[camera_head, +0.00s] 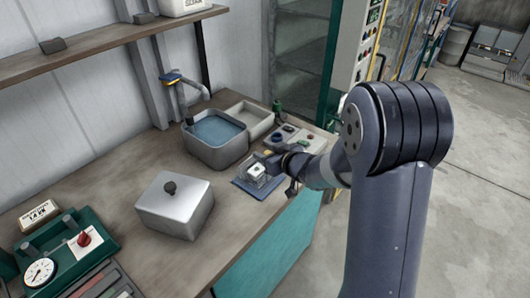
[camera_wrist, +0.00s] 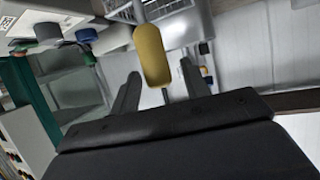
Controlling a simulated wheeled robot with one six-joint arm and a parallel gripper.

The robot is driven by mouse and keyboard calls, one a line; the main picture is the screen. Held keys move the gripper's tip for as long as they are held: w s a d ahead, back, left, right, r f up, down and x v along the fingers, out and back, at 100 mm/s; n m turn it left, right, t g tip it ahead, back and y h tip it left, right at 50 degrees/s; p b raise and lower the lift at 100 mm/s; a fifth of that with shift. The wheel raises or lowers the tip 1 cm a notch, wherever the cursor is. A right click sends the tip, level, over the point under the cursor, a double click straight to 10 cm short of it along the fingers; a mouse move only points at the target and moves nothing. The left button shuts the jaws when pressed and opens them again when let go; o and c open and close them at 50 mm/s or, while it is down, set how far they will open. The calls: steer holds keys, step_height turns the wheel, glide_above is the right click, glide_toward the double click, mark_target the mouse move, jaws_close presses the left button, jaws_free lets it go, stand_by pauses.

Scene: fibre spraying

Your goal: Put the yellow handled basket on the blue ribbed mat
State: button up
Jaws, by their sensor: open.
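The small wire basket (camera_head: 256,171) stands on the blue mat (camera_head: 240,184) near the counter's front edge, with a pale block inside. Its yellow handle (camera_head: 268,153) points toward my gripper (camera_head: 277,161). In the wrist view the yellow handle (camera_wrist: 152,56) reaches down between the two fingers of my gripper (camera_wrist: 160,84), with a gap on each side. The gripper is open. Part of the basket's wire mesh (camera_wrist: 180,27) shows at the top. My arm and gripper hide part of the basket's right side in the head view.
A grey basin with bluish liquid (camera_head: 217,131) and a shallow tray (camera_head: 250,117) stand behind the mat. A lidded metal box (camera_head: 176,207) sits to the left. A control panel with knobs (camera_head: 300,139) lies behind my gripper. Bare counter separates the box and mat.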

steer(key=v, duration=1)
steer(key=shift+s+d, duration=0.2)
steer(key=shift+s, duration=0.05)
stand_by(0.8)
steer(key=x, duration=1.2)
steer(key=shift+a+r, duration=0.1)
steer(key=shift+r, duration=0.55)
